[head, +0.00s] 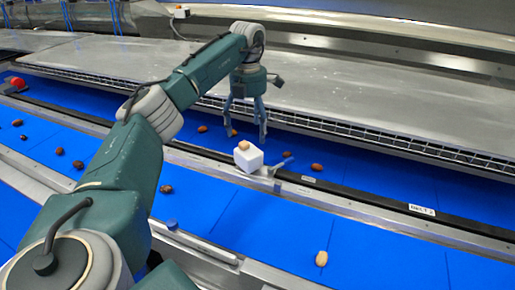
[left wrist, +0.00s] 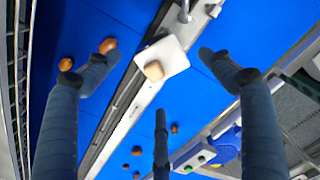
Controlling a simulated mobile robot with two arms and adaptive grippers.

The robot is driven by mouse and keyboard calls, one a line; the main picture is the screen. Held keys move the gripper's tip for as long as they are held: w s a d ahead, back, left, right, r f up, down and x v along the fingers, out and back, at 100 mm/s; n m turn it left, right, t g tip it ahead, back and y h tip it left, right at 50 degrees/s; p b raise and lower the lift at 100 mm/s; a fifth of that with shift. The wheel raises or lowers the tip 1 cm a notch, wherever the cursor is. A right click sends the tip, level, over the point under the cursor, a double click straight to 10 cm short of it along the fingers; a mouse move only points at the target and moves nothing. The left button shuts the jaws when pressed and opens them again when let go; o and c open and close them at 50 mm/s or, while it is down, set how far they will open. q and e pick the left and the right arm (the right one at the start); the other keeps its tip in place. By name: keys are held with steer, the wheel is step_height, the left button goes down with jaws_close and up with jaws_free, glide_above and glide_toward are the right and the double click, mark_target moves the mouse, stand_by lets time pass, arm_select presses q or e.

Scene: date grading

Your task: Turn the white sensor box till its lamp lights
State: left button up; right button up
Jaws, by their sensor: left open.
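The white sensor box (head: 248,160) stands on the metal rail between two blue belts, near the middle of the head view. A tan rounded piece (head: 243,146) sits on its top; I see no clear glow on it. In the left wrist view the box (left wrist: 174,50) looks turned at an angle to the rail, with the tan piece (left wrist: 153,71) on its face. My left gripper (head: 246,136) is open and points down just above and behind the box. Its fingers are spread around the box in the wrist view and look apart from it. My right gripper is not in view.
A small lever-like bracket (head: 281,165) is right beside the box. Several brown dates lie on the blue belts, and a pale one (head: 321,258) lies on the near belt. A steel cover (head: 330,95) stands behind. A red button (head: 17,82) is at far left.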

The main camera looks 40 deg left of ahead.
mark_target(249, 150)
arm_select(q)
steer(key=f, duration=0.2)
steer(key=s+f+p, duration=0.1)
steer(key=f, duration=0.1)
steer(key=shift+s, duration=0.15)
steer(key=f, duration=0.3)
steer(key=f+p, duration=0.1)
steer(key=shift+w+f, duration=0.25)
steer(key=shift+w, duration=0.1)
steer(key=shift+s+f, duration=0.1)
steer(key=shift+f, duration=0.6)
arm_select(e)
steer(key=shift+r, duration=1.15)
